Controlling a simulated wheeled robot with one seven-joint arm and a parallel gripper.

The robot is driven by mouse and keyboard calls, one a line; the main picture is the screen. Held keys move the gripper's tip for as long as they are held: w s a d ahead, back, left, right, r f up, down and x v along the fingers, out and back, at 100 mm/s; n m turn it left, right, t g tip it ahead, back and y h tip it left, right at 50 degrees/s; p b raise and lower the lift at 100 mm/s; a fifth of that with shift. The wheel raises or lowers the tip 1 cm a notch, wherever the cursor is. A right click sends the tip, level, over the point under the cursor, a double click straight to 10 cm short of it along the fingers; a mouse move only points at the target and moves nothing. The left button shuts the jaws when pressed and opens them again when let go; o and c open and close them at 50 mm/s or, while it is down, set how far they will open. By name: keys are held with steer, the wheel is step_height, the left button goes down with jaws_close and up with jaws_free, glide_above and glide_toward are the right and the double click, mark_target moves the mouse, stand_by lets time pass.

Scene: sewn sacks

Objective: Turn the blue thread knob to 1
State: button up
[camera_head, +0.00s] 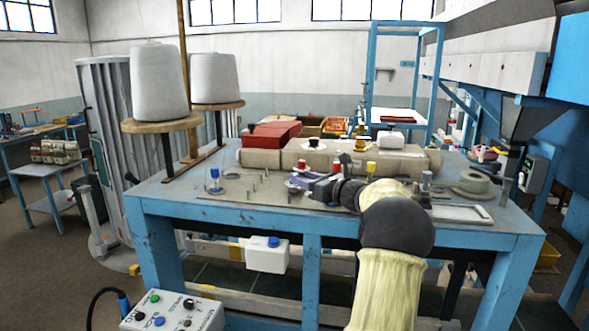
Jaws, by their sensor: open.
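Several blue-topped parts show, and I cannot tell for certain which is the blue thread knob. A small blue knob (214,174) stands upright on the left of the worktable. No numbers can be read on either. My gripper (297,183) is open over the middle of the tabletop, pointing left, to the right of the upright blue knob and apart from it. My arm hides part of the table behind it.
The blue worktable (160,197) carries short metal pins, a red box (270,135), a long beige sack (262,159) and a tape roll (471,181). Two white thread cones (159,85) stand at back left. A button box (172,313) is at lower left.

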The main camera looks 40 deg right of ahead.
steer(key=shift+w+a+p, duration=0.2)
steer(key=shift+w+p, duration=0.2)
steer(key=shift+w, duration=0.75)
steer(key=shift+w+a+p, duration=0.2)
steer(key=shift+w+p, duration=0.2)
steer(key=shift+w, duration=0.75)
steer(key=shift+s, duration=0.1)
jaws_close()
